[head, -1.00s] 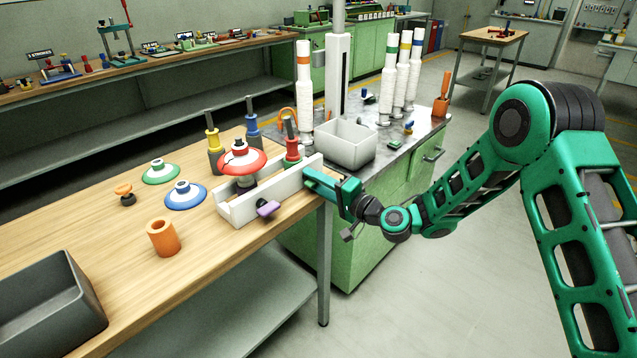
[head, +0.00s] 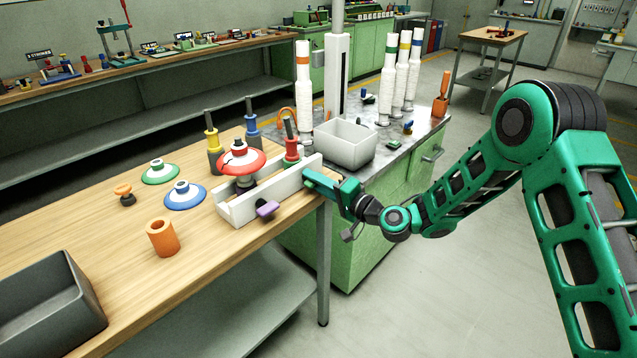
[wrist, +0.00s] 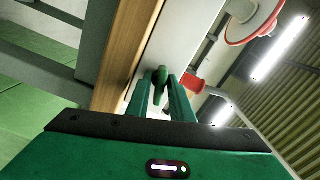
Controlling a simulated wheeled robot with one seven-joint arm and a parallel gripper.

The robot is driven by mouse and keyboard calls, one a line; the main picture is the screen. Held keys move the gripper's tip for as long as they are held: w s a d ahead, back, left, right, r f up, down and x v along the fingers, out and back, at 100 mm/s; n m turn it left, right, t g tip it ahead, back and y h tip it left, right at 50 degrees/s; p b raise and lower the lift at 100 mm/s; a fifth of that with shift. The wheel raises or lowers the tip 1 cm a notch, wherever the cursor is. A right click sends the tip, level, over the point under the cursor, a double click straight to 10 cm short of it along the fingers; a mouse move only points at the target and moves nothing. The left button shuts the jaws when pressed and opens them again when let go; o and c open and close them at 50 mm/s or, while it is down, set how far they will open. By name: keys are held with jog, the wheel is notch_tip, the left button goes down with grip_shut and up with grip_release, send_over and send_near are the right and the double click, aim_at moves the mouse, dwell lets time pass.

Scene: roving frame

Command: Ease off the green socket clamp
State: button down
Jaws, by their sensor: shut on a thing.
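The green socket clamp (wrist: 160,76) shows in the wrist view as a small dark green knob or lever against the white fixture. My gripper (wrist: 161,90) is shut on it, with a finger on each side. In the head view my gripper (head: 312,180) is at the right end of the white fixture (head: 248,208), and the clamp is hidden behind the fingers. A red disc-shaped part (head: 242,162) with a white centre sits above the fixture. A red collar on a dark post (head: 291,148) stands near the fixture's right end.
A purple knob (head: 267,208) sticks out of the fixture's front. An orange cylinder (head: 163,238) and a dark bin (head: 48,302) stand to the left. Green (head: 160,172) and blue (head: 185,195) discs lie behind. A light grey bin (head: 345,143) stands beyond my gripper.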

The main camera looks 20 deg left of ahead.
jog(key=shift+s, duration=0.1)
jog(key=n, duration=0.5)
jog(key=shift+f+n, duration=0.1)
jog(key=shift+n, duration=0.2)
jog(key=n, duration=0.6)
jog(key=shift+s+a, duration=0.1)
dwell(1.0)
jog(key=c, duration=1.8)
grip_release()
jog(key=shift+d, duration=0.55)
jog(key=v, duration=0.9)
jog(key=shift+s+d, duration=0.15)
jog(key=shift+d, duration=0.2)
